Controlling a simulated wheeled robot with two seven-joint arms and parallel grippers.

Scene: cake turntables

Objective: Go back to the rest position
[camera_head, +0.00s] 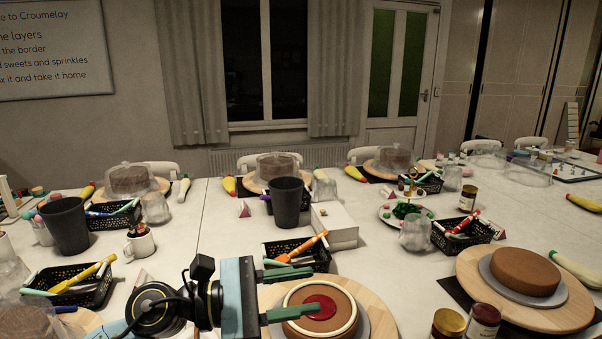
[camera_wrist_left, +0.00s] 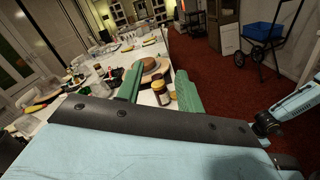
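My left gripper (camera_head: 314,290) reaches in from the lower left of the head view. Its two green fingers are apart, with nothing held between them. It is in front of and partly over a brown cake (camera_head: 340,318) with a cream ring and a red centre. The cake is on a grey board on a wooden turntable (camera_head: 383,318); the gripper hides its left part. In the left wrist view the fingers (camera_wrist_left: 161,87) are also spread, with table things seen beyond them. My right gripper does not show in either view.
A second plain cake (camera_head: 525,271) stands on a turntable (camera_head: 560,315) at the right. Two jars (camera_head: 479,322) stand at the front edge. A black basket (camera_head: 297,256), a white box (camera_head: 335,225) and a dark cup (camera_head: 287,202) are behind the gripper. Red floor (camera_wrist_left: 228,95) lies right of the table.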

